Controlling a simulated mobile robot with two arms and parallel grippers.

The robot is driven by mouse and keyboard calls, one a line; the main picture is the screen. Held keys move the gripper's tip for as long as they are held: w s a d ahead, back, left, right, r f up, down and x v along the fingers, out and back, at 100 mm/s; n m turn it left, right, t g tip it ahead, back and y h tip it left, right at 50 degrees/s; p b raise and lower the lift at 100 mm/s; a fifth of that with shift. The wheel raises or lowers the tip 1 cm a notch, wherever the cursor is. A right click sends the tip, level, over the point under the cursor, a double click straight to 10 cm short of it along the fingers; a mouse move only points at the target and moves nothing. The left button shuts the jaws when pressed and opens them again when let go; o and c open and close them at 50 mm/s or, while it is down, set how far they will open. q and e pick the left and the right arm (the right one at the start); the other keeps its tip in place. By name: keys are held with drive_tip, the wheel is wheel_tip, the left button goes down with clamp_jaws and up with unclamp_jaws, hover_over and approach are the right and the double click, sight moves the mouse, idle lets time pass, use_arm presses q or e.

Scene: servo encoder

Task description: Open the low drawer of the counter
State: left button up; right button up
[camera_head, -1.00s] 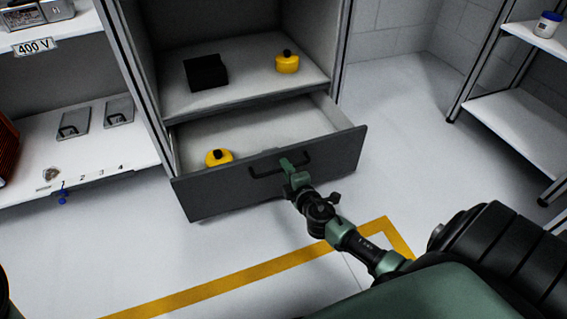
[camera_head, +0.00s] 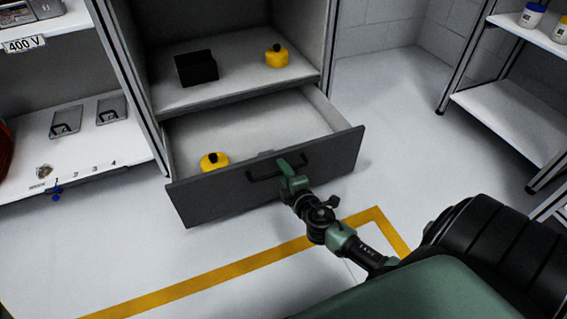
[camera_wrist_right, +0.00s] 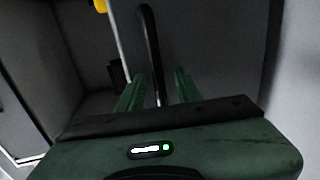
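The low drawer (camera_head: 262,176) of the counter stands pulled out, its dark front facing me and its pale inside showing. Its black bar handle (camera_head: 318,157) is on the front; it also shows in the right wrist view (camera_wrist_right: 151,45). My right gripper (camera_head: 288,168) is at the handle. In the right wrist view its two green fingers (camera_wrist_right: 160,88) stand apart, with the handle bar between them and a gap beside the right finger. My left gripper is not in view.
A yellow container (camera_head: 214,162) sits in the drawer. Above it, a shelf holds a black box (camera_head: 196,68) and another yellow container (camera_head: 276,57). A bench (camera_head: 78,158) stands left, a shelf rack (camera_head: 515,118) right. The floor in front is clear, with a yellow line (camera_head: 200,281).

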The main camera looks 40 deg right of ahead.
drive_tip(key=p+v, duration=0.1)
drive_tip(key=v, duration=0.6)
drive_tip(key=shift+s, duration=0.35)
drive_tip(key=shift+a+r, duration=0.1)
